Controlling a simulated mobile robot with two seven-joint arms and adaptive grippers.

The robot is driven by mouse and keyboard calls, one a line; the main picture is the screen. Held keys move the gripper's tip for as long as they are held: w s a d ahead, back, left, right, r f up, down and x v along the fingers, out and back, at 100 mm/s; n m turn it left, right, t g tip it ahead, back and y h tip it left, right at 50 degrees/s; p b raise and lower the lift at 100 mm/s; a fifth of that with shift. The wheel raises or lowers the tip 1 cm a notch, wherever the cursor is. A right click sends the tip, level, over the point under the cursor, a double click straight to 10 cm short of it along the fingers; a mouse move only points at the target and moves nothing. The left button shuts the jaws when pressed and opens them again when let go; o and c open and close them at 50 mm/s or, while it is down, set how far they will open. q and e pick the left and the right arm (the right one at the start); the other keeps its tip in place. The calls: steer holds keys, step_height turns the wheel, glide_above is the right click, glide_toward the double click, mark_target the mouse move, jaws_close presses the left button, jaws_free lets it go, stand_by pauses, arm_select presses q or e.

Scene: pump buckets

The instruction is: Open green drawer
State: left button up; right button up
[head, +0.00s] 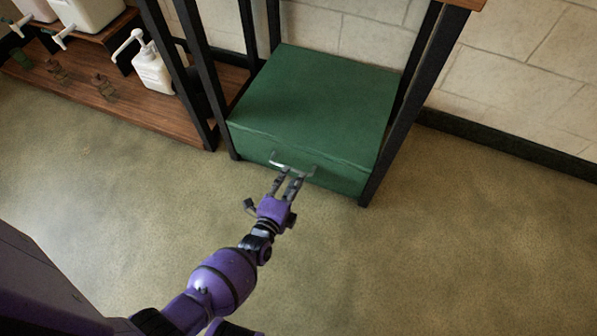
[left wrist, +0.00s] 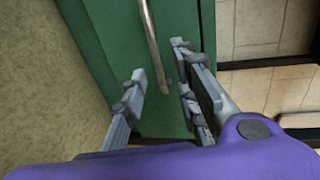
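The green drawer (head: 310,100) is a low box at floor level between the dark posts of a frame, and it looks shut. Its silver bar handle (head: 292,167) is on the front face. My left gripper (head: 287,173) is at the handle with its fingers apart. In the left wrist view, my left gripper (left wrist: 158,62) has one finger on each side of the handle (left wrist: 152,42) as seen in the picture. I cannot tell whether the fingertips reach past the bar or touch it. My right gripper is not in view.
Dark metal posts (head: 402,105) stand close on both sides of the drawer. A wooden shelf (head: 130,115) at left carries white pump containers (head: 153,72). A pale block wall (head: 520,75) is behind. The floor (head: 430,250) in front is clear.

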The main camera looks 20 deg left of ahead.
mark_target(298, 170)
arm_select(q)
steer(key=b+x, duration=0.2)
steer(key=x, duration=0.3)
steer(key=shift+f, duration=0.15)
steer(key=c, duration=0.6)
jaws_close()
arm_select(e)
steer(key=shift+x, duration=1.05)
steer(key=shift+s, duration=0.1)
